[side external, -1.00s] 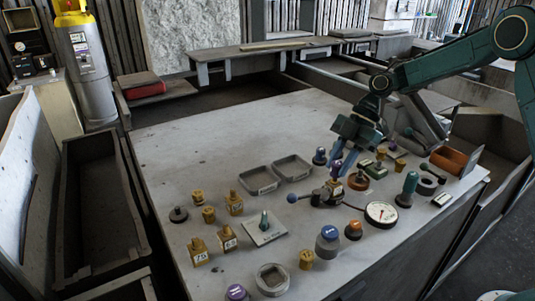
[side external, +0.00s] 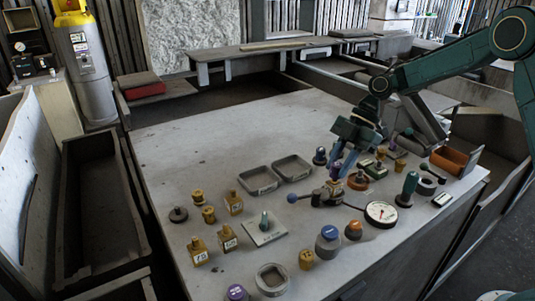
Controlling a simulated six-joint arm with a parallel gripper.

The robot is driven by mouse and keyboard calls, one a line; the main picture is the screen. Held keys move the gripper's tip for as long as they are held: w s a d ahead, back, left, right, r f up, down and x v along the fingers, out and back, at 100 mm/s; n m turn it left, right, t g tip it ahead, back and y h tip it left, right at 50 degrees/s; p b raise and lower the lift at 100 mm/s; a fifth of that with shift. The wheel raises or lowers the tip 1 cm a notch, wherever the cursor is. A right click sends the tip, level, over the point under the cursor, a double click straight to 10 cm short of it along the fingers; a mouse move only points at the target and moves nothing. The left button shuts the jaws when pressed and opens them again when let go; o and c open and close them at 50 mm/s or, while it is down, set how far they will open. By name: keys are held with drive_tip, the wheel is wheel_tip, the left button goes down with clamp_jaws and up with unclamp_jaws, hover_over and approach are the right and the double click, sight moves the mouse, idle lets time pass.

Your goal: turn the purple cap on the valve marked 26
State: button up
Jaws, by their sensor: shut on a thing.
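My gripper (side external: 346,163) points down at the right part of the bench, its blue fingers closed around a small purple cap (side external: 336,172). The cap sits at the top of a brass and grey valve (side external: 331,190), which stands upright on the bench. The fingers hide much of the cap. I cannot read a number on this valve. A lever with a dark blue ball (side external: 292,198) sticks out to the left of the valve.
A round white dial (side external: 381,213) lies just right of the valve. Two grey trays (side external: 259,180) are to its left. A green-topped post (side external: 408,187) and an orange bin (side external: 450,160) stand at the right. Several brass fittings stand front left; the bench's back left is clear.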

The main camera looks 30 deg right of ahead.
drive_tip(key=shift+f, duration=0.8)
idle(0.4)
drive_tip(key=m+t, duration=0.1)
drive_tip(key=m, duration=0.1)
drive_tip(key=shift+s+m+t, duration=0.1)
drive_tip(key=shift+m+t, duration=0.6)
drive_tip(key=shift+m, duration=0.3)
drive_tip(key=shift+w+r, duration=0.1)
drive_tip(key=shift+w, duration=0.1)
drive_tip(key=m+t+h, duration=0.1)
drive_tip(key=m, duration=0.1)
drive_tip(key=shift+s+m, duration=0.1)
drive_tip(key=shift+m, duration=0.2)
drive_tip(key=shift+d+m+t, duration=0.1)
drive_tip(key=shift+m+t, duration=0.4)
drive_tip(key=shift+m, duration=0.2)
drive_tip(key=shift+c, duration=0.4)
clamp_jaws()
